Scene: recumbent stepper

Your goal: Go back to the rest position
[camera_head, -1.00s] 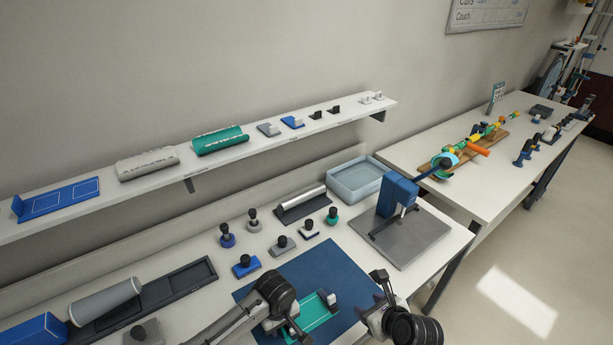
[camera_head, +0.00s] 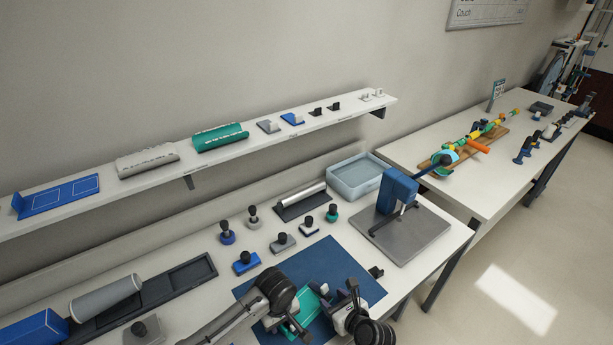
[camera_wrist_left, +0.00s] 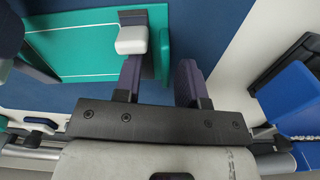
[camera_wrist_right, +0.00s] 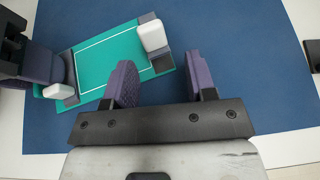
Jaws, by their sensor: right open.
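My left gripper (camera_head: 295,320) is low over the near part of the blue mat, beside a green plate (camera_head: 305,306). In the left wrist view its fingers (camera_wrist_left: 160,80) stand apart. One finger is over the plate's edge, close to a white block (camera_wrist_left: 131,40); nothing shows held between them. My right gripper (camera_head: 340,303) is close to the right of the left one. In the right wrist view its fingers (camera_wrist_right: 160,82) are open and empty over the blue mat, beside the plate and its other white block (camera_wrist_right: 153,35). The arms hide part of the plate in the head view.
A grey press base (camera_head: 412,238) with a blue press stands to the right. Several knobbed stamps, such as a blue one (camera_head: 246,262), stand behind the mat (camera_head: 318,262). A small dark object (camera_head: 376,272) sits at the mat's right edge. A shelf runs along the wall.

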